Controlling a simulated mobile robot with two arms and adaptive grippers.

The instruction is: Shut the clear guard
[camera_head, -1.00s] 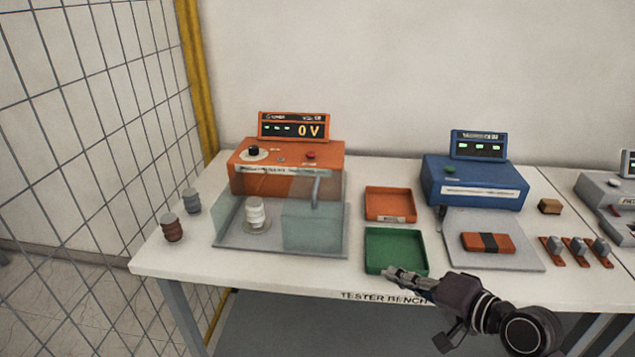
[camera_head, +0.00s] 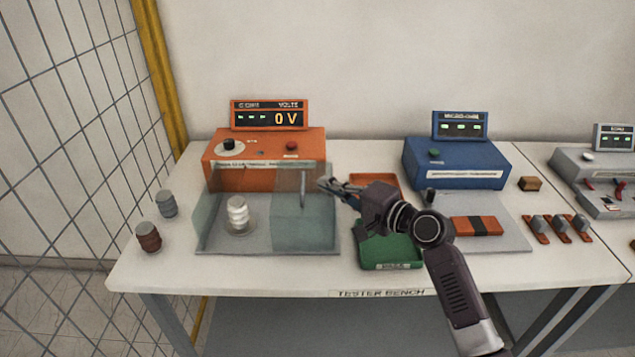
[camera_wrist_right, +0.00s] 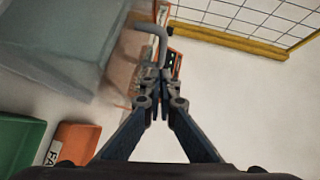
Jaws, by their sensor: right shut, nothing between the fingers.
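The clear guard (camera_head: 288,226) is a see-through panelled enclosure in front of the orange tester (camera_head: 262,172). A pane covers the right part of its grey base, and the left part, with a white ribbed bushing (camera_head: 238,212), is uncovered in front. A grey upright handle (camera_head: 304,187) rises at the guard's back right. My right gripper (camera_head: 322,185) is shut and empty, its tips just right of the handle. In the right wrist view the hooked handle (camera_wrist_right: 153,42) shows just beyond the shut fingertips (camera_wrist_right: 160,78); I cannot tell whether they touch. My left gripper is not in view.
A green tray (camera_head: 390,256) and an orange tray (camera_head: 376,183) lie under and behind my right arm. A blue tester (camera_head: 455,165) stands to the right. Two ribbed bushings, grey (camera_head: 167,204) and brown (camera_head: 149,237), stand at the left. A wire fence (camera_head: 70,130) borders the bench.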

